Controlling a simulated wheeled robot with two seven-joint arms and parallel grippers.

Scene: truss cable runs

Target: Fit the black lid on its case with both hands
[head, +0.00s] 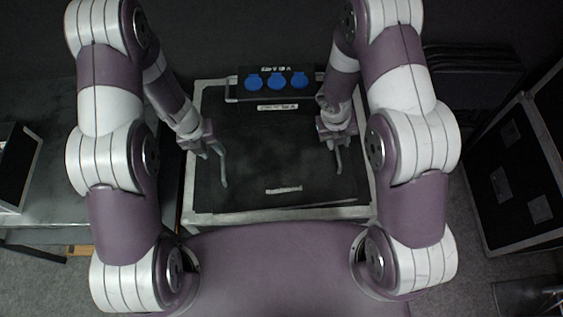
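The black lid (275,160) lies flat on top of its case, a dark box with a light metal edge (188,165) in the middle of the head view. A strip of the lighter rim shows along the near side, so the lid looks slightly skewed there; I cannot tell if it is seated. My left gripper (222,168) is over the lid's left part, its fingers pointing toward me. My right gripper (337,158) is over the lid's right part. Neither visibly holds anything. Contact with the lid is unclear, and the finger gaps are too small to judge.
A black panel with several blue round sockets (277,81) stands at the case's far edge. A grey table (60,170) with a black box (14,165) is at left. A black flight case (520,175) stands at right, with dark stacked items (478,75) behind it.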

